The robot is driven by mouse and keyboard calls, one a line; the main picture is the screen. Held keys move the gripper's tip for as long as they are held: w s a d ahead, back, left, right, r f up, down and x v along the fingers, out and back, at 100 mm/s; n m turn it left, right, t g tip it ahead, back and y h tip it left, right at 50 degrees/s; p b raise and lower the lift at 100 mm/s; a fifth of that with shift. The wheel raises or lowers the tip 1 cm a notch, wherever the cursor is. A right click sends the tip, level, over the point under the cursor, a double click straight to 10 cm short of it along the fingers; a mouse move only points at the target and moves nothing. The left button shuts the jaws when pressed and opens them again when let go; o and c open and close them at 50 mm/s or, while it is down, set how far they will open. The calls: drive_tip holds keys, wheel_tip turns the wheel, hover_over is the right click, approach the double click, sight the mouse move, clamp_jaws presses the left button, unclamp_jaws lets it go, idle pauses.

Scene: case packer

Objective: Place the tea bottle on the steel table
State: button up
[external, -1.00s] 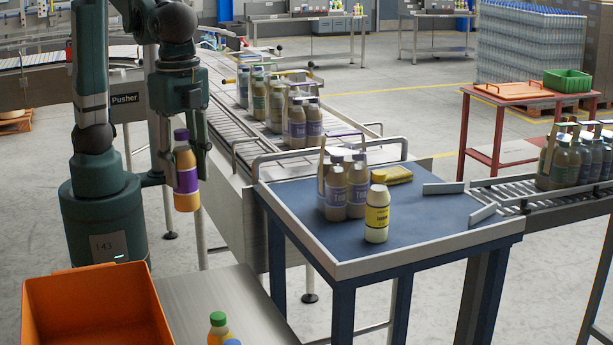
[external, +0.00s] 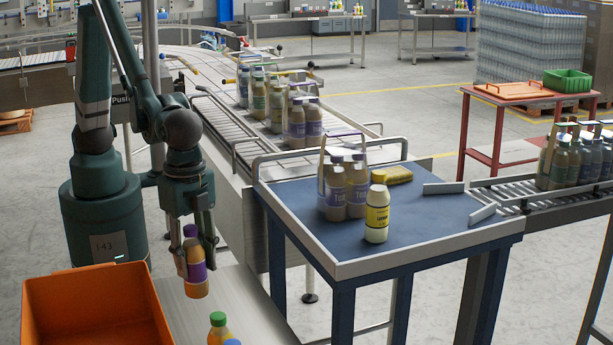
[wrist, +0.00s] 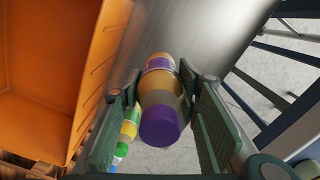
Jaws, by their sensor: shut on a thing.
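The tea bottle (external: 194,268) has a purple cap, a purple label and an orange-brown body. My gripper (external: 190,240) is shut on it near the cap and holds it upright, over or just above the steel table (external: 235,290). I cannot tell whether its base touches the surface. In the wrist view the tea bottle (wrist: 160,105) is between the two fingers of my gripper (wrist: 160,115), its cap towards the camera. The steel table also shows behind it in the wrist view (wrist: 215,30).
An orange crate (external: 90,272) stands left of the steel table's clear part. A green-capped bottle (external: 218,322) and a partly hidden one stand at the table's front. A blue-topped table (external: 300,215) to the right holds several tea bottles and a yellow-labelled bottle (external: 377,215).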

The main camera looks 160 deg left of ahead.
sight(196, 283)
drive_tip(key=shift+f, duration=0.15)
drive_tip(key=shift+f, duration=2.8)
drive_tip(key=shift+f, duration=0.1)
drive_tip(key=shift+f, duration=1.95)
drive_tip(key=shift+f, duration=0.2)
drive_tip(key=o, duration=1.1)
drive_tip(key=shift+c, duration=0.2)
drive_tip(key=shift+r, duration=0.2)
drive_tip(key=shift+r, duration=6)
